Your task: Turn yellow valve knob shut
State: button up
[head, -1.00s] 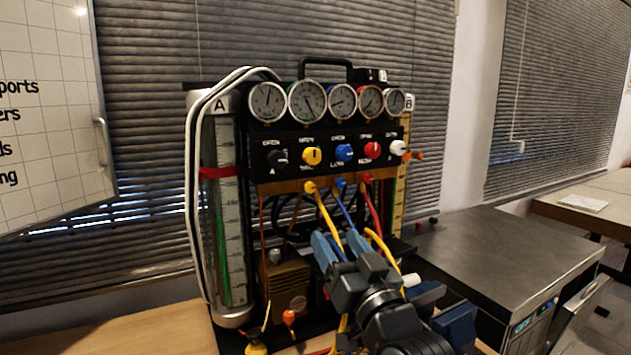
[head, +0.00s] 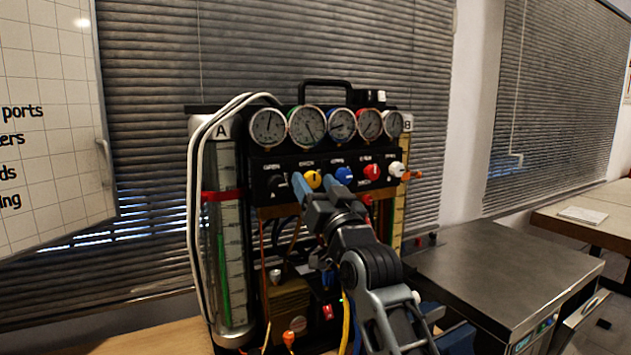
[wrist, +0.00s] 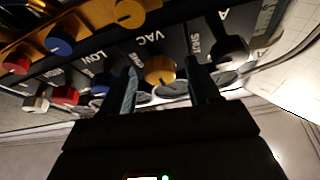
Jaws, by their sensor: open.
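The yellow valve knob (head: 313,178) is on the black control panel, under the gauges, between a black knob and the blue knob (head: 345,175). In the wrist view the yellow knob (wrist: 160,70) shows between my two fingertips, with a dark pointer mark on its face. My gripper (head: 318,186) is open at the panel, one blue finger on each side of the yellow knob. It also shows in the wrist view (wrist: 163,88). No contact with the knob can be made out. The lower part of the knob is partly hidden by the gripper in the head view.
The red knob (head: 372,172) and white knob (head: 396,169) sit farther right, and the black knob (wrist: 230,50) is close to one finger. Several gauges line the top. A grey-topped cabinet (head: 500,265) stands at right.

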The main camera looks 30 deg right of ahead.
jog(key=shift+w, duration=0.15)
jog(key=shift+c, duration=0.2)
jog(key=c, duration=1)
